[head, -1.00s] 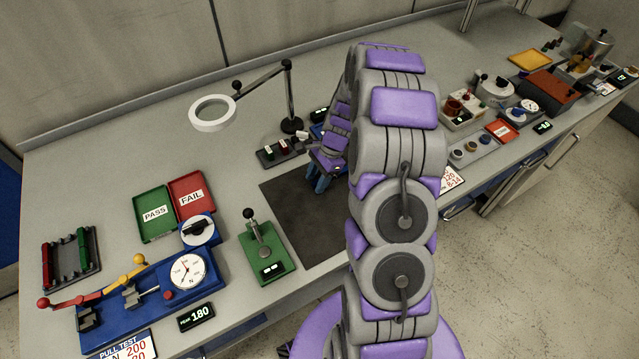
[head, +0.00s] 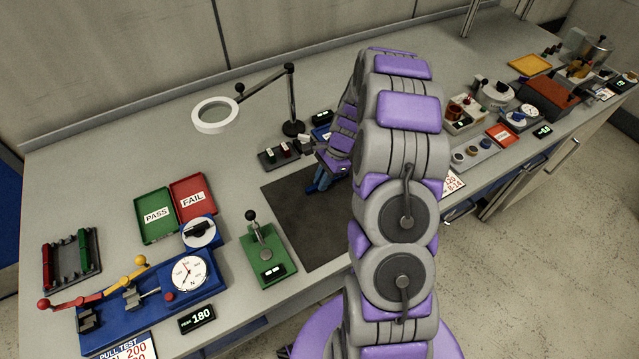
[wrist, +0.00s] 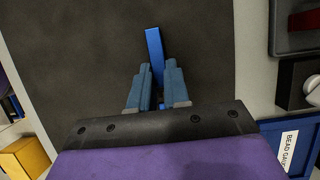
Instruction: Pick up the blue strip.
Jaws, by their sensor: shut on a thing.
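The blue strip (wrist: 154,47) shows in the wrist view, standing out past my fingertips over the dark mat (wrist: 95,45). My gripper (wrist: 158,82) is shut on its near part, with one blue-grey finger on each side. In the head view my gripper (head: 318,184) is low over the back part of the dark mat (head: 300,225), partly behind my arm. The strip cannot be told apart from the blue fingers there. Whether the strip touches the mat is unclear.
A magnifier lamp (head: 214,115) stands at the back. A green press (head: 265,255) is left of the mat. Green (head: 156,214) and red (head: 192,197) trays lie farther left.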

